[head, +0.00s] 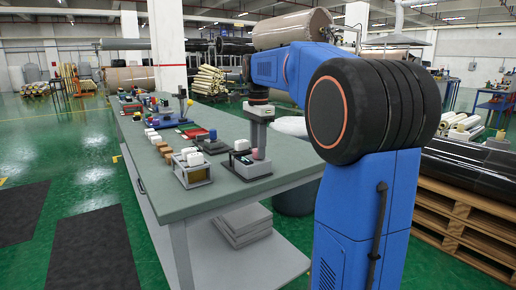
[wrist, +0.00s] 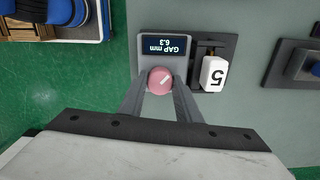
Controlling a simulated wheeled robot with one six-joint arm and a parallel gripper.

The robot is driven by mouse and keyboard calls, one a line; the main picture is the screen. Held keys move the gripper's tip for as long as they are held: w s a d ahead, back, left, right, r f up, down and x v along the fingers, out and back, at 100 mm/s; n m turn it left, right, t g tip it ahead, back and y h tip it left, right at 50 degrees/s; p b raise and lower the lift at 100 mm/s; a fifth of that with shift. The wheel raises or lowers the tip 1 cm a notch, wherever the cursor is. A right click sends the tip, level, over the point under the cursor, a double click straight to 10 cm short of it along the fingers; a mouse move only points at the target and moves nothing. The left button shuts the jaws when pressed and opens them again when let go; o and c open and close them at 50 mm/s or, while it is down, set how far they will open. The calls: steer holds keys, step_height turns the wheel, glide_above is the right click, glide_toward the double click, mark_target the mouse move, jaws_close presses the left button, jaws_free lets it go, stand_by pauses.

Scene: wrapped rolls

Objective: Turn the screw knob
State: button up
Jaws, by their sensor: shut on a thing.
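The screw knob (wrist: 161,80) is a round pink knob with a white mark, seen from above in the wrist view.
A white block marked 5 (wrist: 214,73) stands right beside the display in the wrist view. The long grey-green table (head: 215,205) carries several other small devices and blocks leftward and behind. Free table surface lies in front.

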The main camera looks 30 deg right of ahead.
steer(key=shift+m, duration=2.2)
steer(key=shift+r, duration=0.1)
steer(key=o, duration=0.8)
step_height(320, 180, up, 17)
steer(key=shift+r, duration=0.15)
